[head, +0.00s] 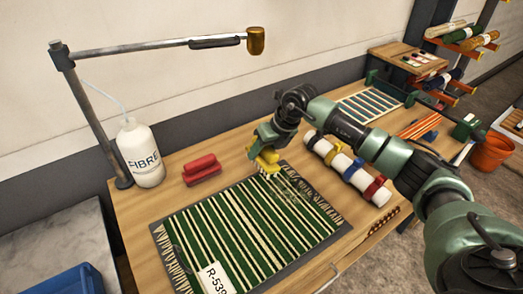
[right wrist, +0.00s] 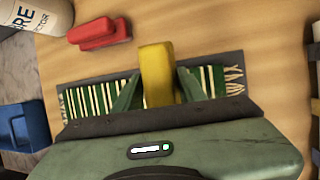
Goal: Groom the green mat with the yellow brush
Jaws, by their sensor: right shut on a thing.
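The green mat (head: 215,222), striped green, cream and black with fringed ends, lies on a dark base on the wooden table. A pale mottled patch shows near its far right end. A white tag reading R-53-something lies on its near edge. My right gripper (head: 264,152) is shut on the yellow brush (head: 268,165) at the far edge of the mat. In the right wrist view the brush (right wrist: 157,75) stands between the two fingers. I cannot tell whether its underside touches the mat. My left gripper is not in view.
A red brush-like block (head: 202,170) lies left of the brush. A white FIBRE bottle (head: 141,153) stands by a post with an overhead arm. A white roll with coloured bands (head: 345,166) lies to the right. A blue bin (head: 72,281) is at lower left.

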